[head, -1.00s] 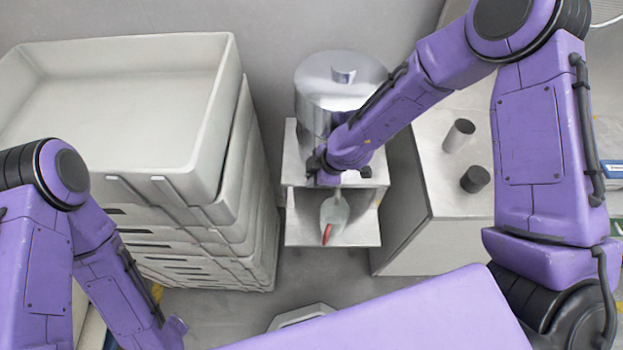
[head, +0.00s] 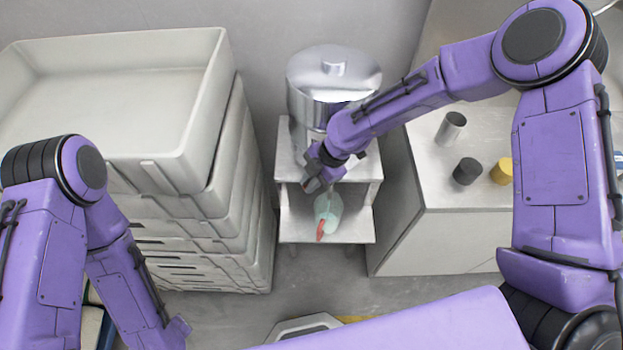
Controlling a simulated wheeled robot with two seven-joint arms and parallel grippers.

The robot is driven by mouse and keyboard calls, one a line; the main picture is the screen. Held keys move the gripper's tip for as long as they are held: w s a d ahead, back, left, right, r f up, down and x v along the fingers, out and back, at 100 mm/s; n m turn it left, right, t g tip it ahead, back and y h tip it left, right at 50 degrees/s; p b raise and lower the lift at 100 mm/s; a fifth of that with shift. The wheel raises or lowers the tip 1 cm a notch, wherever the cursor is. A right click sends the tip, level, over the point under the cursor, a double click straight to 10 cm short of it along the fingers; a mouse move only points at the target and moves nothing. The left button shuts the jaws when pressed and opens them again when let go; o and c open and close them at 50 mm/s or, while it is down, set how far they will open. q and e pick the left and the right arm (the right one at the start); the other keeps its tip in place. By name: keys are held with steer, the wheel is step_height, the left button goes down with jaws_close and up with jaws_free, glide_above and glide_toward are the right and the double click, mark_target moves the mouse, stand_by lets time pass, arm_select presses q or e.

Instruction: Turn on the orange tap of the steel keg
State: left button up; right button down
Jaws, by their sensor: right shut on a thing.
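The steel keg (head: 335,80) is a shiny cylinder with a small knob on its lid. It stands on the upper shelf of a metal stand (head: 288,150) at the back middle. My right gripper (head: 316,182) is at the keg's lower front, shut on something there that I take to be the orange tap. The tap itself is hidden behind the gripper and wrist. My left arm is at the lower left, and its gripper is out of the picture.
A pale bottle (head: 328,209) with a red tip is on the stand's lower shelf. Stacked grey crates (head: 190,160) rise close on the left. A steel cabinet (head: 440,190) on the right holds a metal cup (head: 450,128), a black jar (head: 466,172) and a yellow one (head: 502,171).

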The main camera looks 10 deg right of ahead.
stand_by(0.3)
steer(key=c, duration=1.1)
jaws_free()
steer(key=b+v, duration=0.1)
steer(key=v, duration=0.9)
steer(key=shift+d+r+b, duration=0.15)
steer(key=shift+r+b, duration=0.1)
steer(key=shift+b, duration=0.1)
